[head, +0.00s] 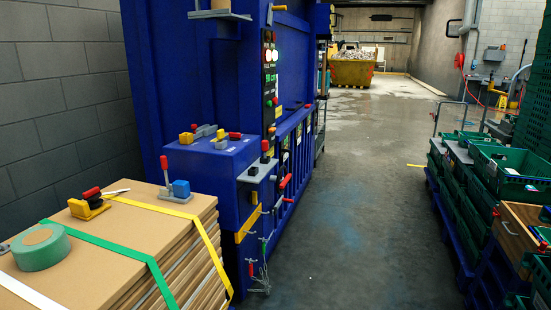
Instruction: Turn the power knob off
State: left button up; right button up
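A tall blue machine (185,85) stands left of centre, seen at an angle. A narrow black control panel (269,68) runs down its front edge, with lit white lamps (267,55), a green display and small coloured buttons. I cannot tell which of these controls is the power knob or how it is set. Neither of my grippers is in view.
A stack of cardboard sheets (100,255) with straps, green tape (40,247) and hand tools fills the lower left. Green crates (512,172) stand on blue pallets at the right. The concrete floor (350,215) between is clear. A yellow skip (352,72) stands far back.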

aim_at(233, 136)
jog(key=i+l+u, duration=0.2)
jog(key=i, duration=0.25)
jog(key=i+l+u, duration=0.2)
jog(key=i+l, duration=0.15)
jog(key=l, duration=0.2)
jog(key=i+l+u, duration=0.1)
jog(key=l, duration=0.25)
jog(key=i+l+u, duration=0.1)
jog(key=i+l, duration=0.3)
jog(key=l, duration=0.3)
jog(key=i+l+u, duration=0.1)
jog(key=l, duration=0.3)
jog(key=i, duration=0.05)
